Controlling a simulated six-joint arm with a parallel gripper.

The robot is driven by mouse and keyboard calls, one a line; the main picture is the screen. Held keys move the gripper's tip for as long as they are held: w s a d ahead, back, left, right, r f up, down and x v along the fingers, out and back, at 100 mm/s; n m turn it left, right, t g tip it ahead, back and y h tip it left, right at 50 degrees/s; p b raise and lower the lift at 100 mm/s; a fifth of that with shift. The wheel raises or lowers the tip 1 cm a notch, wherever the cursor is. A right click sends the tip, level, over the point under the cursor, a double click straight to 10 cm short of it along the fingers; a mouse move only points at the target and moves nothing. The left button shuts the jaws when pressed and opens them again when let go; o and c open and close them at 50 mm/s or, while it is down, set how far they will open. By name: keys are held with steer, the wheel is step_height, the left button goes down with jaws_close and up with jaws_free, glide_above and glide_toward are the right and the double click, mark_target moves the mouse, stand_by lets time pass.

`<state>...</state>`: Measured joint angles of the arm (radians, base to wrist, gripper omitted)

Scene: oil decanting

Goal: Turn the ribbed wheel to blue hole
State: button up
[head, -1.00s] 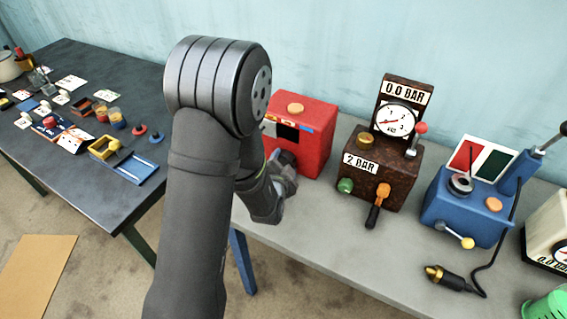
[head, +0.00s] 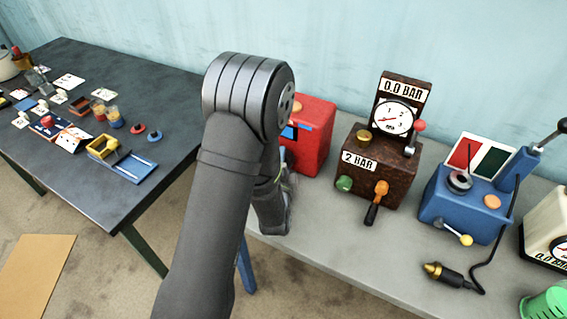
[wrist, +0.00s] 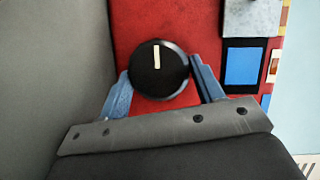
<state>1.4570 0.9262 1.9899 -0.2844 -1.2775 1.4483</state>
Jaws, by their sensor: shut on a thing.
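The red box (head: 318,120) stands on the grey table, partly hidden by my arm in the head view. In the wrist view its red face (wrist: 190,22) carries a round black wheel (wrist: 160,80) with a white pointer line standing nearly upright. My gripper (wrist: 161,70) has its blue fingers on either side of the wheel and is shut on it. Ribs on the wheel are too unclear to make out. To the right of the wheel a dark-framed window shows a blue patch (wrist: 244,66). My arm hides the wheel in the head view.
Right of the red box stand a brown gauge box (head: 380,165) with knobs and a lever, and a blue machine (head: 465,205) with a corded plug. A dark table (head: 60,150) with small parts is at left. The grey table's front is partly clear.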

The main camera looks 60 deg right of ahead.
stand_by(0.3)
steer(key=o, duration=1)
steer(key=shift+c, duration=0.2)
steer(key=shift+a, duration=0.1)
steer(key=v, duration=1.7)
steer(key=shift+s+a+r, duration=0.1)
steer(key=shift+s, duration=0.05)
steer(key=x, duration=1.7)
steer(key=shift+d, duration=0.2)
steer(key=shift+a, duration=0.1)
